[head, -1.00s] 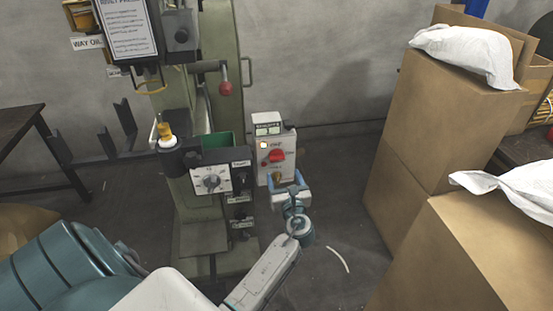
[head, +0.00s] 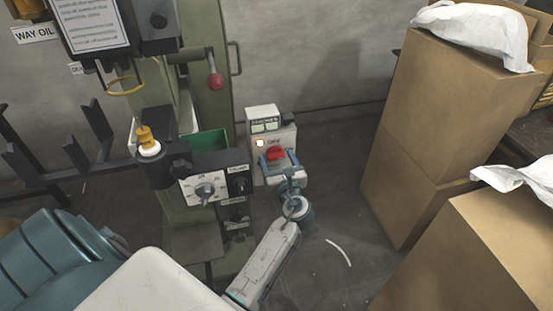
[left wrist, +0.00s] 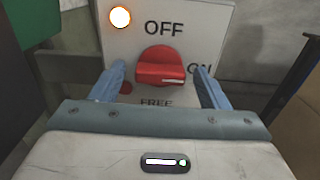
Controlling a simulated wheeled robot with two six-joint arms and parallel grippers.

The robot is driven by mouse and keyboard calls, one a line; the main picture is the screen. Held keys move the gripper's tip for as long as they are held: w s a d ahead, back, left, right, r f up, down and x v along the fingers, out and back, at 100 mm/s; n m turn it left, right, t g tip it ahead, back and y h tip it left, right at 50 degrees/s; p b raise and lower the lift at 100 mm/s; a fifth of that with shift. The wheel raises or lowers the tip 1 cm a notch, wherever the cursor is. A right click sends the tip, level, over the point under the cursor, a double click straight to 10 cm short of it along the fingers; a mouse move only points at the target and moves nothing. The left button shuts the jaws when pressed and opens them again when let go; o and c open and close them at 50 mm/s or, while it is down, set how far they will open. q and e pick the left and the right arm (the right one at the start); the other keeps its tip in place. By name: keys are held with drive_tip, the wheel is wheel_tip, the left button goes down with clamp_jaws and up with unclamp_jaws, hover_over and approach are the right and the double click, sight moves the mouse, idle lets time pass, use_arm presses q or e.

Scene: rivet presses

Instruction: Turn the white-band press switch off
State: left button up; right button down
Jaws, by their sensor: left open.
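The switch box (head: 262,117) is a pale box on the right side of the green press (head: 217,100). Its red knob (head: 276,153) also shows in the left wrist view (left wrist: 160,66), with OFF above, ON to the right and FREE below. The knob's grip bar lies roughly sideways, toward ON. A round lamp (left wrist: 120,17) glows orange-white at upper left of the knob. My left gripper (head: 279,163) is open, its blue fingers on either side of the knob, with visible gaps. The fingers partly cover ON. My right gripper is not in view.
A dial panel (head: 205,188) and a yellow-capped post with a white ring (head: 149,150) stand left of the box. A red-ball lever (head: 215,81) is above. Cardboard boxes (head: 440,130) stand at the right, with bare floor between.

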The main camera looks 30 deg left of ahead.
use_arm(q)
drive_tip(key=c, duration=1)
